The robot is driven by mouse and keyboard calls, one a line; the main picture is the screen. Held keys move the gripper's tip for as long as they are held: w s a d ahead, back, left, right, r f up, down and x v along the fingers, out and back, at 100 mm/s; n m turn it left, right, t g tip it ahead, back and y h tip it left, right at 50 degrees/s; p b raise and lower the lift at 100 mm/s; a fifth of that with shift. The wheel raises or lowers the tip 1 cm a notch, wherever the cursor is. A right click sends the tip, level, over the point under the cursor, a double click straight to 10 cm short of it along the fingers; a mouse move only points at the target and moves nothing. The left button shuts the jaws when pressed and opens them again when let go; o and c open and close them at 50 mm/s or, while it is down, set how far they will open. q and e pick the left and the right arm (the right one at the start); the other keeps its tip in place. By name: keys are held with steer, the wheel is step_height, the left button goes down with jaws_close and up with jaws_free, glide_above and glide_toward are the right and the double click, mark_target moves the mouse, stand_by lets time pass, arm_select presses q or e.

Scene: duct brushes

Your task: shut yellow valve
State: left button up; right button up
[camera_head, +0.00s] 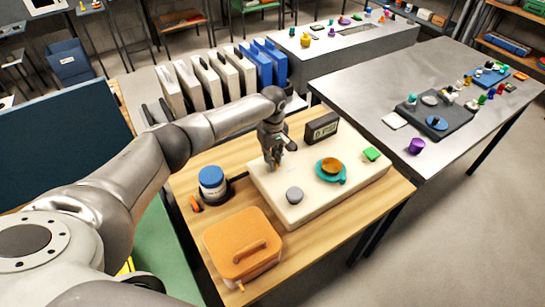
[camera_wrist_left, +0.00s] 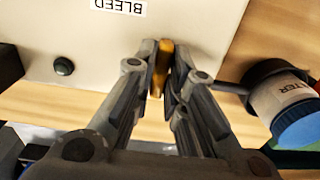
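My left gripper (camera_head: 272,160) points down at the back left part of a cream panel box (camera_head: 320,206). In the left wrist view its two fingers (camera_wrist_left: 166,52) stand close on both sides of a narrow yellow bar, the yellow valve's handle (camera_wrist_left: 161,68), which fills the gap between the fingertips. The gripper looks shut on it. In the head view the gripper hides this handle. A gold round knob on a teal base (camera_head: 331,170) sits farther right on the panel. My right gripper is not in view.

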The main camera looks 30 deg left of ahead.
arm_select(q)
jaws_close()
steer(key=shift+m, duration=0.3)
steer(key=m+p, duration=0.1)
steer(key=m, duration=0.1)
steer(key=shift+r+m, duration=0.1)
steer(key=shift+m, duration=0.2)
steer(key=m+p, duration=0.1)
steer(key=m, duration=0.3)
steer(key=shift+m, duration=0.3)
steer(key=m+p, duration=0.1)
steer(key=m, duration=0.8)
steer(key=shift+m, duration=0.3)
